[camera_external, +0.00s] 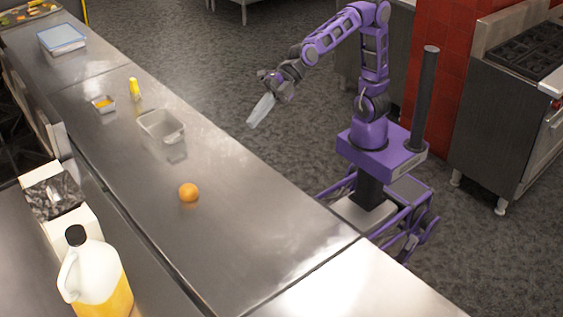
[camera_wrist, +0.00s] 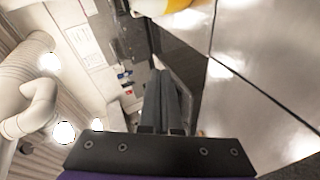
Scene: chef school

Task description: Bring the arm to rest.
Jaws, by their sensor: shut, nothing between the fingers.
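My purple arm stands beyond the steel counter, bent over at the top, with my gripper (camera_external: 251,123) reaching out to the left, its grey fingers slanting downward. In the external view the fingertips appear against the floor, just off the counter's far edge, and touch nothing. In the wrist view my gripper (camera_wrist: 164,75) has its two dark fingers together, with nothing held.
A jug (camera_external: 97,275) is nearer. A stove (camera_external: 515,95) stands right; floor between is clear.

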